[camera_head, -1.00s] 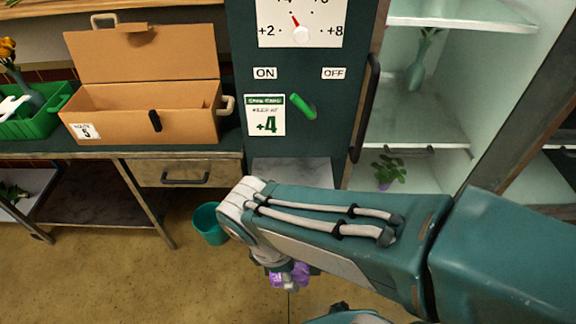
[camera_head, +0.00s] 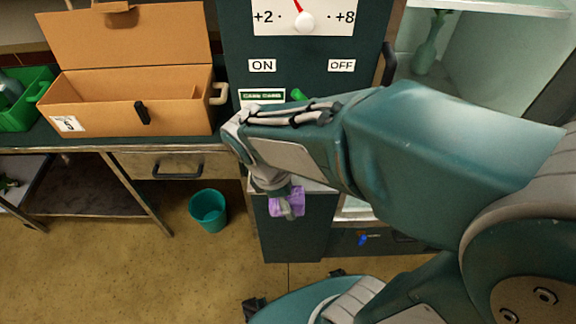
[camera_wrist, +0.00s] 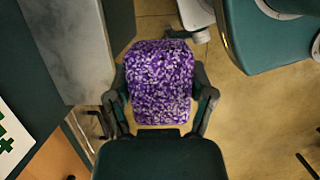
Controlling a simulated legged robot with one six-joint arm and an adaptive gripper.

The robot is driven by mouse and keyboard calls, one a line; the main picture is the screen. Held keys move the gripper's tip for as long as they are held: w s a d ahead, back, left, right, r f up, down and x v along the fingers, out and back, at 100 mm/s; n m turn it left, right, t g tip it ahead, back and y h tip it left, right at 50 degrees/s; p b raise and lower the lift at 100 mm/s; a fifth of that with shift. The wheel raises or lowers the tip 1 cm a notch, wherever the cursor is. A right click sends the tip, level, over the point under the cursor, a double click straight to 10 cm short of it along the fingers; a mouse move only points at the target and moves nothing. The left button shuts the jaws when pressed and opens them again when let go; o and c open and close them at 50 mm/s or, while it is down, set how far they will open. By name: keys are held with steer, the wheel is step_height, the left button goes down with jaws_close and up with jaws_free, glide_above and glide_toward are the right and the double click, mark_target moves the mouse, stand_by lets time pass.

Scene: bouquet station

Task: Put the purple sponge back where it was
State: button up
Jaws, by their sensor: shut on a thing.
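The purple sponge (camera_wrist: 160,82) is speckled with white and fills the space between the fingers of my gripper (camera_wrist: 161,95) in the wrist view. In the head view the sponge (camera_head: 287,203) hangs below my wrist, in front of the dark cabinet's lower part. My gripper (camera_head: 287,208) is shut on it and mostly hidden there by the sponge and wrist. In the wrist view a grey marble-like ledge (camera_wrist: 68,45) lies left of the sponge, apart from it in the picture. The floor shows beneath the sponge.
A teal bucket (camera_head: 208,211) stands on the floor to the left. An open cardboard box (camera_head: 100,112) and a green crate (camera_head: 22,112) sit on the bench. A green lever (camera_head: 298,95) is on the cabinet front, partly behind my arm. A shelf unit (camera_head: 480,70) stands at right.

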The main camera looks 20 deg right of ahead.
steer(key=w+d, duration=0.1)
steer(key=w, duration=0.3)
steer(key=w+d, duration=0.2)
steer(key=w, duration=0.2)
steer(key=w+d, duration=0.1)
steer(key=w, duration=0.3)
steer(key=shift+d, duration=0.25)
steer(key=shift+s+a+f, duration=0.1)
steer(key=shift+f, duration=0.5)
steer(key=shift+s+a+f, duration=0.1)
steer(key=shift+f, duration=0.5)
steer(key=x, duration=0.4)
steer(key=shift+w+a+f, duration=0.1)
steer(key=shift+w+a, duration=0.1)
steer(key=shift+a, duration=0.15)
steer(key=shift+w+f, duration=0.25)
steer(key=shift+f, duration=0.05)
steer(key=o, duration=1.1)
